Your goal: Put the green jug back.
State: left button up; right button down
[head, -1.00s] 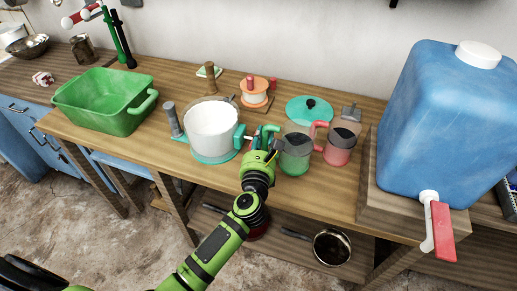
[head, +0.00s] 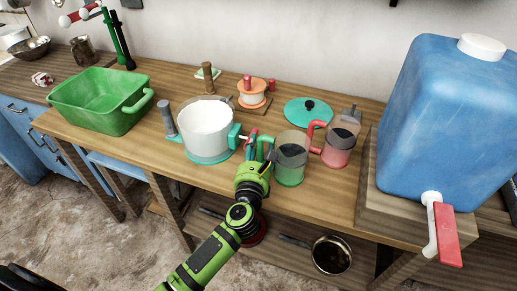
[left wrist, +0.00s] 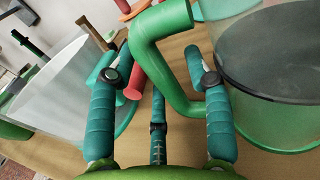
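The green jug (head: 290,172) stands upright on the wooden table, with a clear upper wall, dark contents and a green handle (head: 268,143) on its left side. My left gripper (head: 257,150) is just left of and in front of it, at the handle. In the left wrist view, the teal fingers of the left gripper (left wrist: 152,68) are spread apart, with the green handle (left wrist: 160,58) passing between them. I cannot tell whether a finger touches it. The jug body (left wrist: 275,85) is cut off at the right. My right gripper is out of view.
A white pot (head: 207,130) with teal fittings stands close left of the gripper. A red jug (head: 338,152) stands close right of the green one, a teal lid (head: 307,110) behind. A green basin (head: 98,103) is at left, a large blue tank (head: 440,125) at right.

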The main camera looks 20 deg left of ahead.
pick_arm(q)
jog(key=shift+r, duration=0.1)
jog(key=shift+s, duration=0.15)
jog(key=s+d+b, duration=0.1)
jog(key=s+d, duration=0.1)
jog(key=s, duration=0.9)
jog(key=shift+s+r, duration=0.15)
jog(key=shift+s, duration=0.15)
dwell(0.7)
